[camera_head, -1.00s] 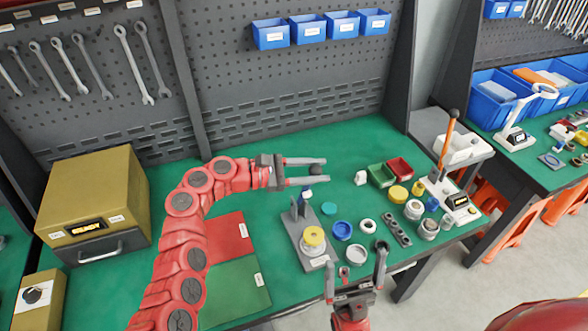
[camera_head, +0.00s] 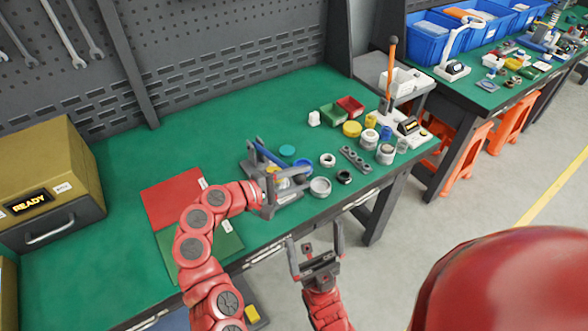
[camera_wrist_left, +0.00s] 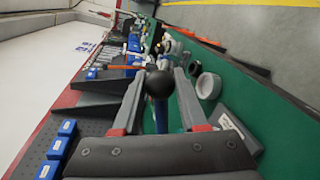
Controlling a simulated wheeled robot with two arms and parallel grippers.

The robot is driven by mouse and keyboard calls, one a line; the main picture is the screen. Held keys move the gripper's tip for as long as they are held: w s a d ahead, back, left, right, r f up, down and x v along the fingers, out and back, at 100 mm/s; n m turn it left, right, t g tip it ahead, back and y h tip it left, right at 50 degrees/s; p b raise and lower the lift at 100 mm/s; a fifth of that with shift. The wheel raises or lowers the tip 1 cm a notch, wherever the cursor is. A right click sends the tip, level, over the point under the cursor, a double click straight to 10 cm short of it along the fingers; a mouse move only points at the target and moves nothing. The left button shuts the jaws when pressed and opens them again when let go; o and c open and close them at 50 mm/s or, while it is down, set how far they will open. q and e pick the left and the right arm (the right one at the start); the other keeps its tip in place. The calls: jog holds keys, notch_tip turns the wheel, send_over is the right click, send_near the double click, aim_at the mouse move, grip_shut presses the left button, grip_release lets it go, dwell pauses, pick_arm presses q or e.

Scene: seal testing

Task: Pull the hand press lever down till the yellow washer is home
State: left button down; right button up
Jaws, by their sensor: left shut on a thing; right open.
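The hand press (camera_head: 251,168) stands on the green bench, partly hidden by my left gripper. Its blue lever (camera_head: 268,155) slopes down from the top of the post toward my left gripper (camera_head: 285,186). In the left wrist view, that gripper is shut on the lever's black ball knob (camera_wrist_left: 160,83). The yellow washer is mostly hidden behind the fingers and lever, so I cannot tell how it sits. My right gripper (camera_head: 315,232) is open and empty in front of the bench edge.
Right of the press stand a grey ring (camera_head: 320,187), a dark ring (camera_head: 344,177) and a grey block with holes (camera_head: 354,159). Red and green mats (camera_head: 170,200) lie to the left. A gold box (camera_head: 45,185) reads READY.

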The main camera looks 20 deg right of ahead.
pick_arm(q)
jog(key=shift+s+d+f+b, duration=0.1)
jog(key=shift+s+f+b, duration=0.15)
jog(key=shift+f, duration=0.5)
jog(key=shift+s+f+b, duration=0.15)
jog(key=shift+f+b, duration=0.15)
jog(key=shift+f, duration=0.4)
jog(key=shift+c, duration=2.2)
grip_release()
jog(key=p+v, duration=0.1)
jog(key=v, duration=1.6)
jog(key=shift+a+p, duration=0.2)
jog(key=shift+p, duration=0.1)
